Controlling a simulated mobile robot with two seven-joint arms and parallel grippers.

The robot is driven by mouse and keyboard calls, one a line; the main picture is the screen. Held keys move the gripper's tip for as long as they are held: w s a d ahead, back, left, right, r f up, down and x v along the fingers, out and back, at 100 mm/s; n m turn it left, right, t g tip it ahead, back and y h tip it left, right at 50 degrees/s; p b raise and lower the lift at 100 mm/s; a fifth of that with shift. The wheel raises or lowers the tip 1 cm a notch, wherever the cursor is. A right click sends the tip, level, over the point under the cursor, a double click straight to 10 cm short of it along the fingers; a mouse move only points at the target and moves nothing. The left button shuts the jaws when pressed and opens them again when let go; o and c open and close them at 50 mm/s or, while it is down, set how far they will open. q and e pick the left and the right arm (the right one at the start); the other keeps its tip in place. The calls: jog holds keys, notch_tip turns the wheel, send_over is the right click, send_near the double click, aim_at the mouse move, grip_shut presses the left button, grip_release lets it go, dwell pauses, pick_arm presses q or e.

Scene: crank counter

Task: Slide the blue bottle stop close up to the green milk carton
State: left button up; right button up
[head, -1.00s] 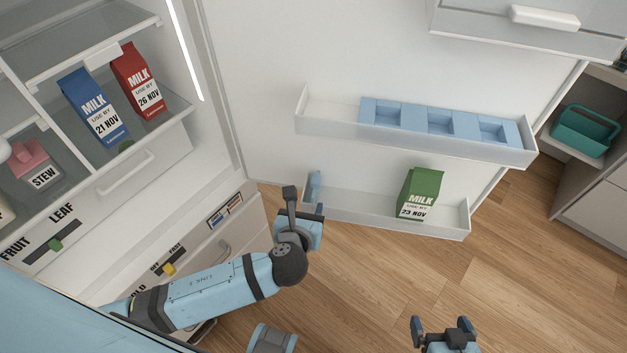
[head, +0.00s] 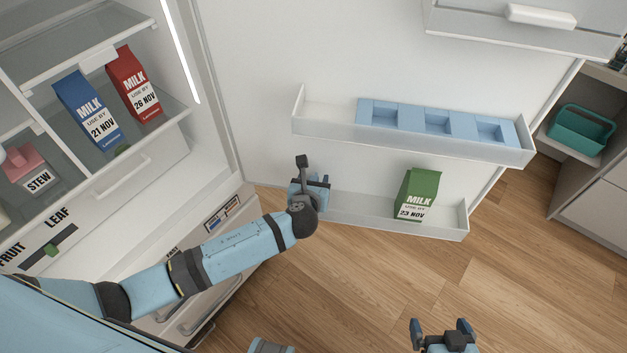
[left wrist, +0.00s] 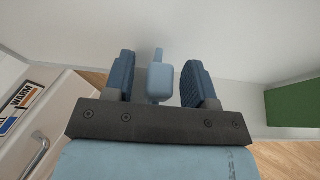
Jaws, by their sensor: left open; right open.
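The green milk carton (head: 418,195) stands in the right part of the lower door shelf (head: 370,213); its side also shows at the right edge of the left wrist view (left wrist: 293,103). The blue bottle stop (left wrist: 159,77) shows in the left wrist view between my left gripper's two open fingers, with gaps visible on both sides. In the head view my left gripper (head: 314,171) is at the left end of the lower shelf and largely hides the stop. My right gripper (head: 441,326) is open and empty at the bottom, over the floor.
The upper door shelf (head: 325,125) with a blue divided insert (head: 437,122) hangs above the lower one. The lower shelf looks clear between my left gripper and the carton. The open fridge with a blue carton (head: 88,112) and red carton (head: 133,85) is at left.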

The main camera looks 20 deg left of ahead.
pick_arm(q)
grip_shut()
jog(key=d, duration=0.4)
jog(key=w+d+p, duration=0.1)
jog(key=d, duration=0.3)
jog(key=d+p, duration=0.1)
jog(key=d, duration=0.4)
jog(key=shift+w, duration=0.25)
grip_release()
jog(key=shift+a, duration=0.1)
jog(key=v, duration=1.3)
jog(key=shift+s+r, duration=0.15)
jog(key=shift+s, duration=0.2)
